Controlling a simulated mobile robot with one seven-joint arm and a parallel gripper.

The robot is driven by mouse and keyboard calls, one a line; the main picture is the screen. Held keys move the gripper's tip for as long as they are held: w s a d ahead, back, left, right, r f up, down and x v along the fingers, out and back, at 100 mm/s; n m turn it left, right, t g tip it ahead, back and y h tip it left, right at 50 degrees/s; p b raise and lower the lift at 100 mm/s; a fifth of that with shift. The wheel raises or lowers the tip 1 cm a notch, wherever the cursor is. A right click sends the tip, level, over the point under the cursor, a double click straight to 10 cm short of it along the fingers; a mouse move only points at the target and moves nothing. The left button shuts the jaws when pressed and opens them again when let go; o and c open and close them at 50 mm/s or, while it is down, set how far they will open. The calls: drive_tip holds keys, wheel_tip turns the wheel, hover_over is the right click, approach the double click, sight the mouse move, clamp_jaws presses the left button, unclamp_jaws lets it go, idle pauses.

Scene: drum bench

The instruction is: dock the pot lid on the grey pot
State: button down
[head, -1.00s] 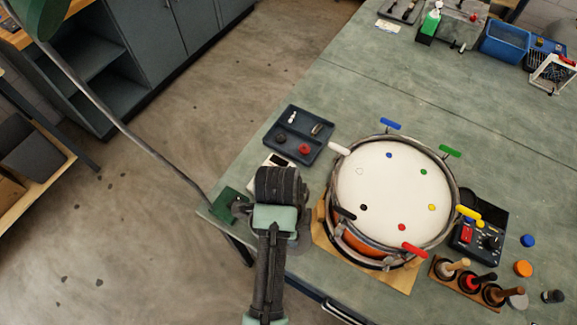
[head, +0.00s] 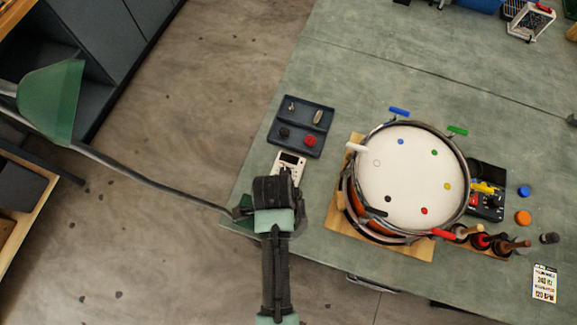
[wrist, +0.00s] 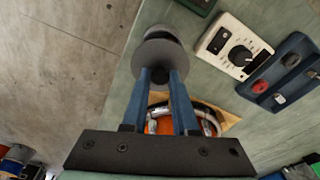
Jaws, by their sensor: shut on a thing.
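In the wrist view my gripper (wrist: 160,78) is shut on the dark knob of the grey pot lid (wrist: 159,56), whose round disc faces away from me. A darker rounded grey shape (wrist: 164,32) shows just past the lid; it looks like the grey pot, partly hidden by the lid. I cannot tell whether the two touch. In the head view my arm hides the gripper and most of this spot; only a grey edge shows beside it, near the front left corner of the bench.
The drum (head: 413,177) stands close on the right, on a wooden board (head: 415,249). A white meter (head: 289,163) and a dark tray (head: 301,126) of small parts lie behind. The green lamp base (head: 241,208) is close on the left.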

drive_tip(key=shift+f+b, duration=1.5)
drive_tip(key=shift+f, duration=0.35)
drive_tip(key=shift+r+p, duration=0.15)
drive_tip(key=shift+p, duration=0.5)
drive_tip(key=shift+f+b, duration=0.45)
drive_tip(key=shift+f, duration=0.25)
drive_tip(key=c, duration=1)
unclamp_jaws()
drive_tip(key=shift+o, duration=0.2)
drive_tip(key=shift+r, duration=0.15)
drive_tip(key=r+p, duration=0.3)
drive_tip(key=a+r+p, duration=0.1)
drive_tip(key=r+p, duration=0.7)
drive_tip(key=shift+a, duration=0.2)
drive_tip(key=shift+f, duration=0.15)
